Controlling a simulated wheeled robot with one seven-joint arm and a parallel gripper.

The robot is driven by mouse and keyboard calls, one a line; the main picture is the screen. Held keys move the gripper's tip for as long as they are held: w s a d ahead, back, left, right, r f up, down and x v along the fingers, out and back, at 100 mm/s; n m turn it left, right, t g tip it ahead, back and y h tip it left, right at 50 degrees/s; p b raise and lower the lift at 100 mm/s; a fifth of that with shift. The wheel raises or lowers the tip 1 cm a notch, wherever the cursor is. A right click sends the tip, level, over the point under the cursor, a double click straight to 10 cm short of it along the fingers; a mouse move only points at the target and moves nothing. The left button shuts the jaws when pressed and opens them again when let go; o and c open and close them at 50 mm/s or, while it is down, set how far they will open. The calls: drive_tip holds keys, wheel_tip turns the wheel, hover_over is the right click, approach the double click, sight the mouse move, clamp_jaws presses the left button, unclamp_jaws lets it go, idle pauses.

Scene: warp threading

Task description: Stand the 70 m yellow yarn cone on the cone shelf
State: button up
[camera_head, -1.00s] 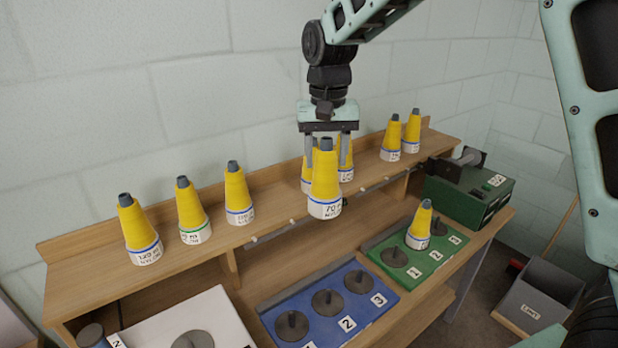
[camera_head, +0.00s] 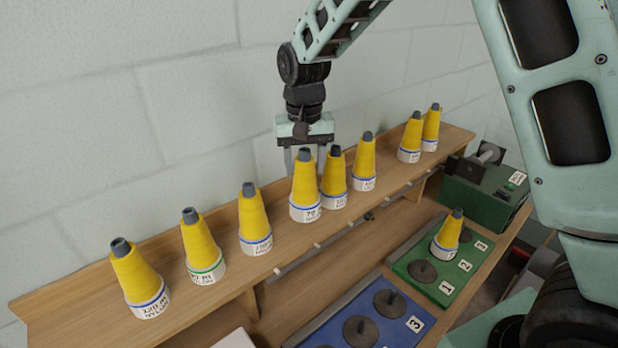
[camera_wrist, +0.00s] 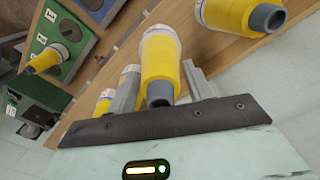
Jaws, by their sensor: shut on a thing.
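The yellow yarn cone marked 70 (camera_head: 306,186), with a white base, blue ring and grey tip, is upright at the cone shelf (camera_head: 285,222), in line with the row. My gripper (camera_head: 305,162) is shut on its upper part from above. In the wrist view the held cone (camera_wrist: 160,68) sits between the two fingers (camera_wrist: 160,85). Its base looks level with its neighbours' bases; I cannot tell whether it touches the board.
Close on the right stands another yellow cone (camera_head: 334,177); on the left, with a wider gap, one more (camera_head: 253,220). Several others line the shelf. Below are a blue panel (camera_head: 405,308) and a green panel (camera_head: 412,252) bearing a cone (camera_head: 449,232).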

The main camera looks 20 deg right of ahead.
drive_tip(key=shift+f+p, duration=0.6)
drive_tip(key=shift+f, duration=1.8)
drive_tip(key=o, duration=0.8)
drive_tip(key=shift+o, duration=0.2)
wheel_tip(320, 180, up, 12)
drive_tip(key=b, duration=0.2)
drive_tip(key=shift+s+b, duration=0.1)
drive_tip(key=shift+b, duration=0.3)
